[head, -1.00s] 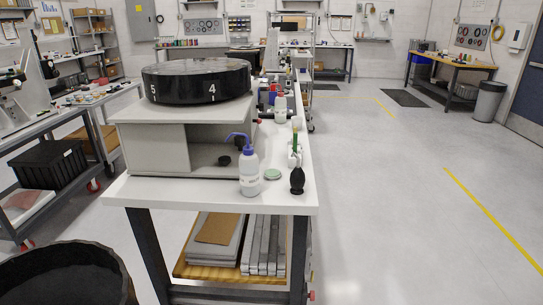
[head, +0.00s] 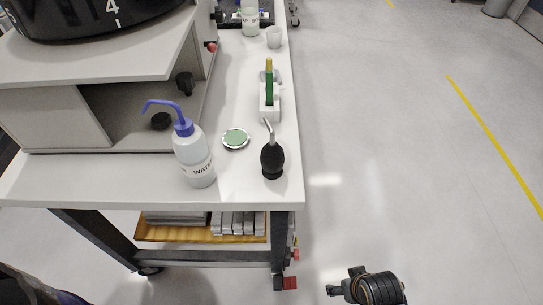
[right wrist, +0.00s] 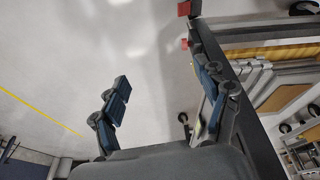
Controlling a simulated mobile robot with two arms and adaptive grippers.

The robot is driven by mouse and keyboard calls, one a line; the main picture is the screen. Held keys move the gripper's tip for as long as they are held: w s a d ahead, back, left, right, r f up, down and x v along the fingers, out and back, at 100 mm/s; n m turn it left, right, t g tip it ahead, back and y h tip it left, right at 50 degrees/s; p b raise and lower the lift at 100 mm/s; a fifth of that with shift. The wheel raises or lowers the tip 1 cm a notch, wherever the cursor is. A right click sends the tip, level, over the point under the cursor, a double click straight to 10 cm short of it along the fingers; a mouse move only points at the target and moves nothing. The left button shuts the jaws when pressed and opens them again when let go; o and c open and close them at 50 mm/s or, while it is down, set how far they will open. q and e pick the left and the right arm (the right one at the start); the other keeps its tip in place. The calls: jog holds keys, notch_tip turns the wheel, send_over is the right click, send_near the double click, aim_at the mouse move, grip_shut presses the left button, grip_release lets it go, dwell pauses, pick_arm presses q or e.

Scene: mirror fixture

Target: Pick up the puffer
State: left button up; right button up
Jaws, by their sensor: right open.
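The puffer (head: 272,158) is a black rubber bulb with a thin pale nozzle. It stands upright on the white bench top (head: 225,185) near its front right corner in the head view. My right gripper shows in the right wrist view (right wrist: 165,100) with its two blue-padded fingers spread apart and nothing between them. In the head view my right arm (head: 368,287) is at the bottom edge, below and right of the bench, well apart from the puffer; its fingertips are hard to make out there. The puffer is not seen in the right wrist view. My left gripper is not in view.
A water wash bottle (head: 197,165) with a blue spout stands left of the puffer. A small round green-topped dish (head: 235,138) lies between them. A white holder (head: 270,103) with a green-handled tool stands behind. Open floor (head: 400,170) lies right of the bench.

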notch_tip(320, 180, up, 10)
jog(key=w+a+f+t, duration=0.1)
jog(key=w+t, duration=0.1)
jog(key=t, duration=0.1)
jog(key=n+t+y, duration=0.2)
jog(key=t+y, duration=0.4)
jog(key=t, duration=0.5)
send_near(277, 169)
jog(key=p+x, duration=0.1)
jog(key=x, duration=0.6)
jog(key=shift+w+a+p, duration=0.1)
jog(key=shift+a+p, duration=0.2)
jog(key=shift+p, duration=0.05)
jog(key=shift+w+a+r, duration=0.1)
jog(key=shift+w, duration=0.35)
jog(key=p+x, duration=0.1)
jog(key=x, duration=0.2)
jog(key=shift+w+r, duration=0.1)
jog(key=shift+w, duration=0.25)
jog(key=shift+w+a, duration=0.15)
jog(key=shift+w, duration=0.3)
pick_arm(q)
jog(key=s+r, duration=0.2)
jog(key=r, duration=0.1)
pick_arm(e)
jog(key=shift+s, duration=0.1)
jog(key=c, duration=0.9)
